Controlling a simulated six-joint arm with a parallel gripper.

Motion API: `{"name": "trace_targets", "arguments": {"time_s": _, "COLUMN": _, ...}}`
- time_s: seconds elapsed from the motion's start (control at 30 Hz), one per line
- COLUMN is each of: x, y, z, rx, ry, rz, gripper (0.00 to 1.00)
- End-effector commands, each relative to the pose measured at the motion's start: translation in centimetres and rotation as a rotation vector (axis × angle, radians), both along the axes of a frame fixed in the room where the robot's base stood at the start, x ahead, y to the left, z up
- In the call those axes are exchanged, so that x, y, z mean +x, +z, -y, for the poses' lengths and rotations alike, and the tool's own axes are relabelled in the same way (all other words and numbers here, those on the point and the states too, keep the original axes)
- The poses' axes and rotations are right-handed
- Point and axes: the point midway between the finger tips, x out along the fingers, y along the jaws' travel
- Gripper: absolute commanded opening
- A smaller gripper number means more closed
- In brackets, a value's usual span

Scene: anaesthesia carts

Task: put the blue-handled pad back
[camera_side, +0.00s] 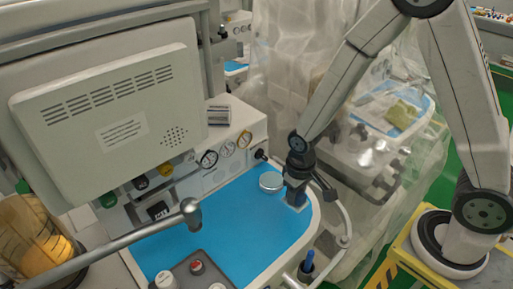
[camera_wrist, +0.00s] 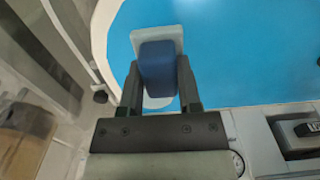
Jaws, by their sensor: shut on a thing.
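My gripper (camera_side: 297,184) points down over the right end of the blue worktop (camera_side: 225,227). In the wrist view my gripper (camera_wrist: 159,82) is shut on the blue handle of the pad (camera_wrist: 157,63), with one finger on each side. The pale pad plate shows beyond and below the handle. In the side view the pad (camera_side: 298,199) is a small blue shape under my gripper, at or just above the worktop; I cannot tell whether it touches. Another blue-handled thing (camera_side: 308,262) stands upright in a holder (camera_side: 304,272) at the cart's front right corner.
A round pale disc (camera_side: 271,182) is just left of my gripper. A monitor (camera_side: 110,115) and a metal arm (camera_side: 150,230) overhang the left side. Black and red knobs (camera_side: 196,267) are at the front. A pale hose (camera_side: 345,225) curves at the right. The worktop's middle is clear.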

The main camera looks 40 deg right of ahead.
Motion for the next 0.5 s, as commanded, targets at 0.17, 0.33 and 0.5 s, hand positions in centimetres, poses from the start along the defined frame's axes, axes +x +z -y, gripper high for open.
{"name": "trace_targets", "arguments": {"time_s": 0.17, "x": 0.0, "y": -0.5, "z": 0.0, "rx": 0.0, "ry": 0.0, "rz": 0.001, "gripper": 0.0}}
{"name": "trace_targets", "arguments": {"time_s": 0.33, "x": 0.0, "y": -0.7, "z": 0.0, "rx": 0.0, "ry": 0.0, "rz": 0.0, "gripper": 0.0}}
{"name": "trace_targets", "arguments": {"time_s": 0.5, "x": 0.0, "y": -1.8, "z": 0.0, "rx": 0.0, "ry": 0.0, "rz": -0.002, "gripper": 0.0}}
